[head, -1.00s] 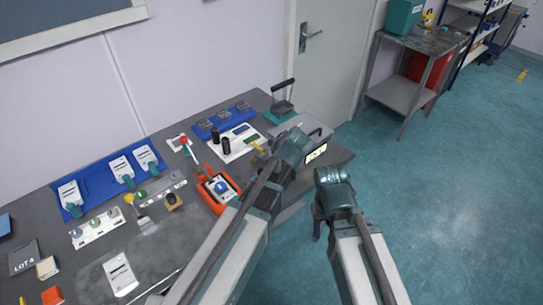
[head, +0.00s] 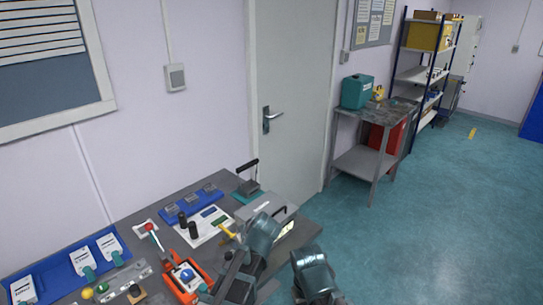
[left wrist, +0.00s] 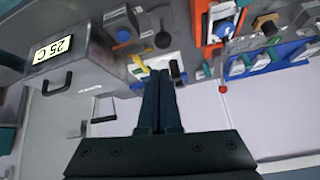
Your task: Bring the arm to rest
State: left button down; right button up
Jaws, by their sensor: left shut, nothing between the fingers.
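My left gripper (left wrist: 166,75) shows in the left wrist view with its two dark fingers together and nothing between them. It is over the bench, and its tips overlap the white board (left wrist: 150,62) with black cylinders in that picture. In the head view my left arm comes up from the bottom over the bench's front part, its teal joint beside the grey box; its fingers cannot be made out there. Only a teal joint of my right arm shows at the bottom; the right gripper is out of the picture.
A door (head: 290,120) and side table (head: 365,160) stand beyond. Floor at right is clear.

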pick_arm(q)
jog(key=s+d+f+m+g+h+b, duration=0.2)
jog(key=s+d+f+m, duration=0.2)
jog(key=s, duration=0.5)
jog(key=s+d+f+m+g+h+b, duration=0.1)
jog(key=s+d+f+m+g+h, duration=0.1)
jog(key=s+d+m, duration=0.4)
jog(key=s+f+m+g, duration=0.1)
jog(key=s+f, duration=0.1)
jog(key=s, duration=0.2)
jog(key=shift+d+f+b, duration=0.2)
jog(key=shift+f+b, duration=0.15)
jog(key=shift+b, duration=0.05)
